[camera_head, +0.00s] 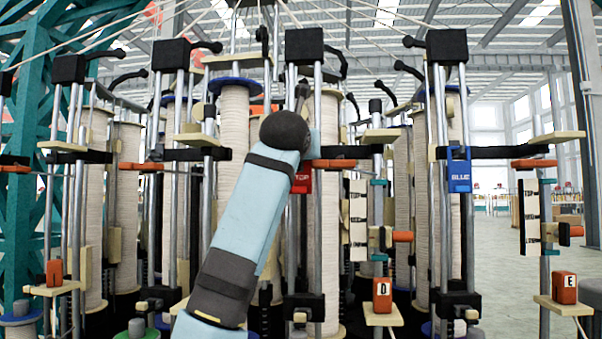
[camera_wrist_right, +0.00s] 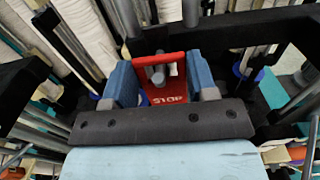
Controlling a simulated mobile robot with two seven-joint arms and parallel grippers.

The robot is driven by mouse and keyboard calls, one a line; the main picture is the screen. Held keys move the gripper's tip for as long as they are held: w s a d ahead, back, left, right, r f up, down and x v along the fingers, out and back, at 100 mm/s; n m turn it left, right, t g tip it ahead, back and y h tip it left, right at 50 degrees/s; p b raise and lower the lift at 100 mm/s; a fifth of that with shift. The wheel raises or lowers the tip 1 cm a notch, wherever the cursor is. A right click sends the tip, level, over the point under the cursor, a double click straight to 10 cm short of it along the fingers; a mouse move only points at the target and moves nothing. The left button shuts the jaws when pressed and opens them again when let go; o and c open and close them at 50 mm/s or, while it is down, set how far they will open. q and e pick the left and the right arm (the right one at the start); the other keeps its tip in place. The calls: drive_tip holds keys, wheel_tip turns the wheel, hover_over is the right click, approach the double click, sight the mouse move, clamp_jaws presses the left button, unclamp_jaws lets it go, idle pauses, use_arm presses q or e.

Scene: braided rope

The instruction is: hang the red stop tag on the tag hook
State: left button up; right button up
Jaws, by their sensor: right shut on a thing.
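The red stop tag (camera_wrist_right: 168,94), with a white STOP label, is between the two blue fingers of my right gripper (camera_wrist_right: 161,80) in the right wrist view. The gripper is shut on it. A grey round peg (camera_wrist_right: 158,76), which looks like the tag hook, shows within the tag's upper opening; I cannot tell whether it passes through. In the head view the tag (camera_head: 302,181) is partly hidden behind my right arm, in front of the centre machine posts. The right gripper (camera_head: 313,145) is mostly hidden there. My left gripper is not in view.
A blue tag (camera_head: 459,172) hangs on the post to the right. Black clamps, metal rods and tall rope bobbins (camera_head: 234,130) crowd around my arm. Orange blocks lettered D (camera_head: 382,295) and E (camera_head: 565,288) stand on small shelves. Open floor lies at the far right.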

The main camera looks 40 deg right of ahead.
drive_tip(key=shift+r+p, duration=0.75)
drive_tip(key=shift+r, duration=0.5)
drive_tip(key=shift+c, duration=0.4)
drive_tip(key=shift+w+d+r+p, duration=0.1)
drive_tip(key=shift+d+r+p, duration=0.05)
drive_tip(key=shift+r+p, duration=0.4)
drive_tip(key=c, duration=0.3)
drive_tip(key=shift+r+p, duration=0.3)
drive_tip(key=shift+r, duration=0.55)
drive_tip(key=shift+c, duration=0.2)
drive_tip(key=shift+r, duration=0.35)
clamp_jaws()
drive_tip(key=shift+r, duration=0.2)
drive_tip(key=shift+s+a+r, duration=0.1)
drive_tip(key=shift+s+a, duration=0.2)
drive_tip(key=shift+w+d+f, duration=0.25)
drive_tip(key=shift+w+f, duration=0.05)
drive_tip(key=shift+f, duration=0.05)
drive_tip(key=shift+s, duration=0.1)
